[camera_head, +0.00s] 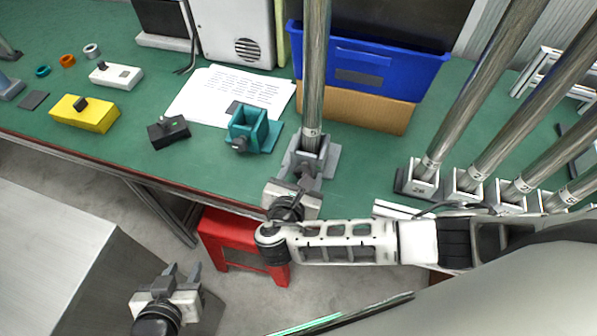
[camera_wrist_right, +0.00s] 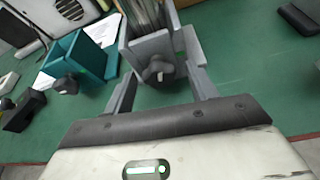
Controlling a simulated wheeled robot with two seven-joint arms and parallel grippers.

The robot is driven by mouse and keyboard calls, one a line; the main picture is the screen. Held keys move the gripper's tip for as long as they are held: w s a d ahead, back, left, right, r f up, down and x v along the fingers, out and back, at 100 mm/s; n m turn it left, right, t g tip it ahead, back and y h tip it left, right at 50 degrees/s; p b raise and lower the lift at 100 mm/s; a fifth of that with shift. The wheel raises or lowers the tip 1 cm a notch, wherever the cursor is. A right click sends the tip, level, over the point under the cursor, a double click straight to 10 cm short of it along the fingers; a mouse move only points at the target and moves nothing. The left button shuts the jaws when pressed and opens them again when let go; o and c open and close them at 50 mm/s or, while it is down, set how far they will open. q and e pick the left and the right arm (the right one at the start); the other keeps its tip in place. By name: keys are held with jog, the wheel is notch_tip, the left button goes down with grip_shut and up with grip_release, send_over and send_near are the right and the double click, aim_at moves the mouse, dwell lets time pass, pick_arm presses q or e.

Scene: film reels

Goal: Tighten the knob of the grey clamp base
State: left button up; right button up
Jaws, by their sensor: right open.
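The grey clamp base (camera_head: 318,158) stands on the green table and holds an upright metal pole (camera_head: 316,70). In the right wrist view the grey clamp base (camera_wrist_right: 154,50) has its dark grey knob (camera_wrist_right: 158,72) facing me. My right gripper (camera_head: 300,182) is at the front of the clamp base; in the wrist view its open fingers (camera_wrist_right: 160,90) are on either side of the knob, apart from it. In the head view the knob is hard to make out behind the gripper. My left gripper (camera_head: 183,272) is off the table at the lower left, its fingers apart and empty.
A teal clamp base (camera_head: 252,130) with its own knob stands just left, without a pole. A black block (camera_head: 168,132) and a yellow block (camera_head: 84,114) lie further left. A blue bin (camera_head: 370,65) is behind. Several poles in bases stand to the right.

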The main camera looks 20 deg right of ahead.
pick_arm(q)
jog(key=shift+s, duration=0.1)
pick_arm(e)
jog(key=c, duration=1)
